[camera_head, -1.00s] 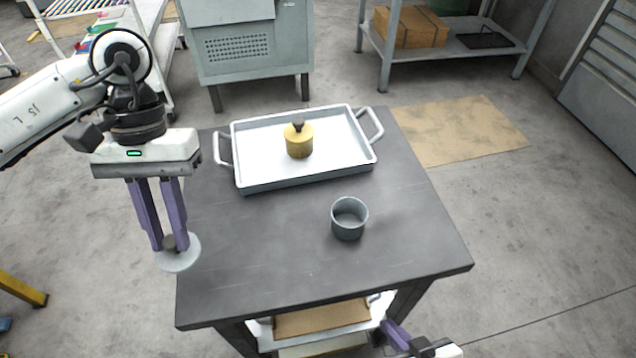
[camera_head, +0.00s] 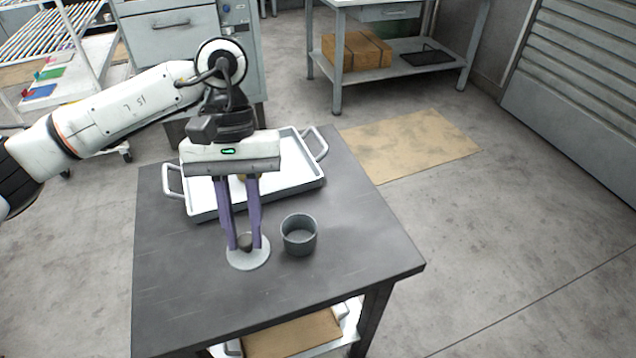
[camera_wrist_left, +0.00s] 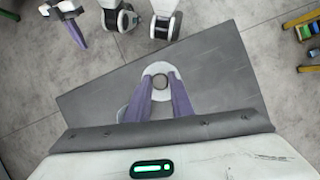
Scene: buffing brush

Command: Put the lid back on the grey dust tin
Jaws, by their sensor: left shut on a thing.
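The grey dust tin (camera_head: 299,243) stands upright and open on the dark table, in front of the tray. My left gripper (camera_head: 245,243) is shut on the dark knob of the pale grey lid (camera_head: 249,261). The lid is level and just left of the tin in the head view, apart from its opening. The lid also shows between the fingers in the left wrist view (camera_wrist_left: 172,72), where the tin is mostly hidden behind a finger. My right gripper (camera_wrist_left: 76,33) shows small at the upper left of the wrist view; its opening is unclear.
A white tray (camera_head: 201,216) with handles lies on the table (camera_head: 340,280) behind the tin. The yellow container in it is almost hidden behind my left gripper. The table's right and front parts are bare. A shelf with a cardboard box (camera_head: 357,52) stands at the back.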

